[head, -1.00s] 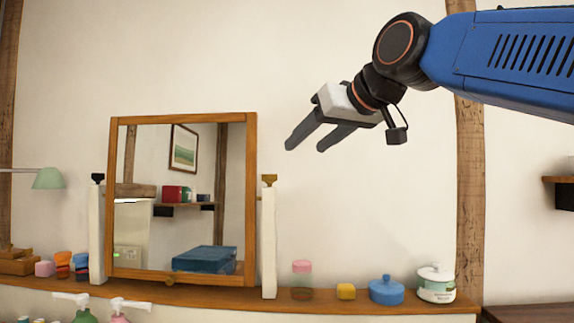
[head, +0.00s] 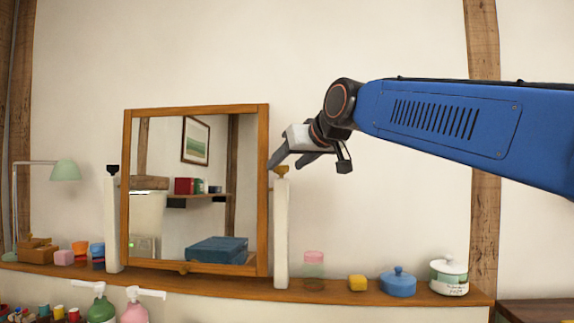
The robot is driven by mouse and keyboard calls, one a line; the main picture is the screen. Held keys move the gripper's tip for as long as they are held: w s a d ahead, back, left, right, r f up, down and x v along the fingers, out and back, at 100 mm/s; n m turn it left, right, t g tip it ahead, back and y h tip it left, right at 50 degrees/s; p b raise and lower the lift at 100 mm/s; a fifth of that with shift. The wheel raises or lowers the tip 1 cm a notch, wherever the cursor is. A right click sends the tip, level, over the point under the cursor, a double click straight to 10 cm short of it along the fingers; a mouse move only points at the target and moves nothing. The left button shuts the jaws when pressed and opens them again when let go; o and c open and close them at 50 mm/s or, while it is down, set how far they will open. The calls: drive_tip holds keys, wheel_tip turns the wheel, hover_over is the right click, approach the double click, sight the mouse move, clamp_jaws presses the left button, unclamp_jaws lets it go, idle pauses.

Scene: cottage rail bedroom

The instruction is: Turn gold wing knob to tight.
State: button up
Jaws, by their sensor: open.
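The gold wing knob (head: 281,170) sits on top of the white post at the right of the mirror in the head view. It is partly hidden by my gripper. My gripper (head: 287,163) is open, with its two dark fingers pointing down and left at the knob's height. One finger appears left of the knob and the other to its right; I cannot tell whether they touch it. The wood-framed mirror (head: 264,215) stands between two white posts. A black knob (head: 113,169) tops the left post.
The wooden shelf (head: 220,287) carries a pink-lidded jar (head: 313,270), a yellow block (head: 357,283), a blue lidded pot (head: 398,282) and a white canister (head: 449,276) to the right. A green lamp (head: 65,171) stands at the left. The wall above the mirror is clear.

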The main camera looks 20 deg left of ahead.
drive_tip(key=shift+w+a+f, duration=0.2)
drive_tip(key=shift+w+a, duration=0.15)
drive_tip(key=shift+a, duration=0.05)
drive_tip(key=c, duration=1.1)
drive_tip(key=shift+o, duration=0.3)
drive_tip(key=shift+s+a+f, duration=0.1)
drive_tip(key=shift+m+t+h, duration=0.3)
drive_tip(key=shift+h, duration=0.1)
drive_tip(key=shift+m, duration=0.3)
drive_tip(key=shift+t+h, duration=0.3)
